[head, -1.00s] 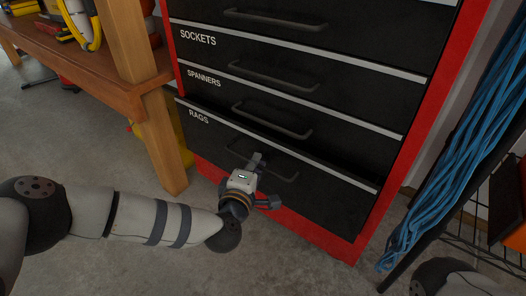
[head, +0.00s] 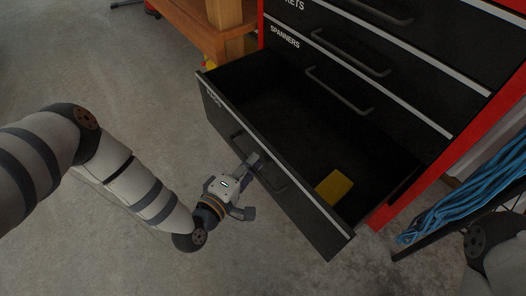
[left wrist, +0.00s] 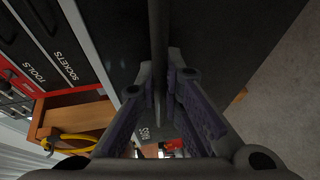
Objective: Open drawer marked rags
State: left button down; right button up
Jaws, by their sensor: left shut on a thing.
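The rags drawer (head: 300,208) is the lowest drawer in view of the red and black tool cabinet. It stands well out from the cabinet, its dark inside showing, with a yellow item (head: 334,187) lying in it. My left gripper (head: 250,168) is at the drawer's front face, shut on its dark bar handle (head: 272,182). In the left wrist view the handle (left wrist: 158,50) runs between the two fingers, and the RAGS label shows beside them. My right gripper is not in view; only part of my right arm shows at the lower right.
The spanners drawer (head: 375,95) above is closed. A wooden bench (head: 205,28) stands left of the cabinet. Blue rope (head: 460,205) hangs on a dark rack at the right. The concrete floor (head: 130,70) in front and left is clear.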

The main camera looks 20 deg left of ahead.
pick_arm(q)
jog(key=shift+s+a, duration=0.25)
jog(key=shift+s, duration=0.05)
jog(key=c, duration=2)
grip_release()
jog(key=shift+s, duration=0.15)
jog(key=v, duration=1.1)
jog(key=shift+s, duration=0.35)
jog(key=shift+a+r, duration=0.15)
